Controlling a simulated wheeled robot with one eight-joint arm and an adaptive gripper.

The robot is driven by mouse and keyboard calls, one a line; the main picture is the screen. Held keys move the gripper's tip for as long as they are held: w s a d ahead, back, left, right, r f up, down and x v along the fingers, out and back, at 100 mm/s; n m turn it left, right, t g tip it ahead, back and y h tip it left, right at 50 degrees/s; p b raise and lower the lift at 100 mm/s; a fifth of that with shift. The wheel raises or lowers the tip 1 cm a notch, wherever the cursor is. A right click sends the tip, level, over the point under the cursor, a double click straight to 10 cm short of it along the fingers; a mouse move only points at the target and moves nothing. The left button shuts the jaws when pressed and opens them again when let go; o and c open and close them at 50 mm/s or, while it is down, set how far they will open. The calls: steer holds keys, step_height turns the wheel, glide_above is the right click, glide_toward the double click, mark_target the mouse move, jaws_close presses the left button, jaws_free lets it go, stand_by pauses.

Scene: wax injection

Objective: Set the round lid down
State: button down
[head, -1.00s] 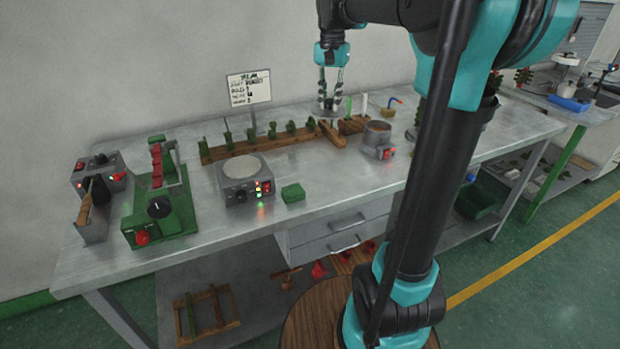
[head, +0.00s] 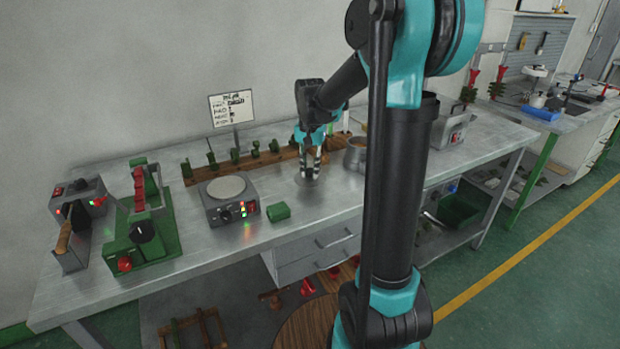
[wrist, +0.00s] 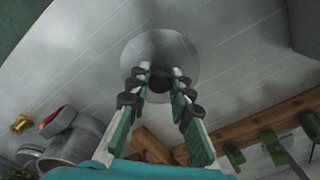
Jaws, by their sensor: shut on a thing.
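The round lid (wrist: 184,51) is a pale grey disc with a dark knob (wrist: 160,80) at its middle, seen in the wrist view. My gripper (wrist: 158,78) is shut on the knob, with a finger on each side of it. In the head view my gripper (head: 310,176) points down, low over the bench top (head: 330,205), between the green block and the pot. The lid is hard to make out there, grey on grey. I cannot tell whether its underside touches the metal surface.
A metal pot (head: 355,157) with brown contents stands right of my gripper. A green block (head: 278,212) and a round-topped heater (head: 228,198) stand left. A wooden rack with green pieces (head: 237,163) lies behind. The bench in front is clear.

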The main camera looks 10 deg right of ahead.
mark_target(310, 176)
steer(key=shift+f, duration=1.6)
steer(key=c, duration=1.4)
jaws_free()
steer(key=shift+f, duration=0.1)
steer(key=shift+o, duration=0.2)
step_height(310, 176, up, 12)
steer(key=shift+r, duration=0.15)
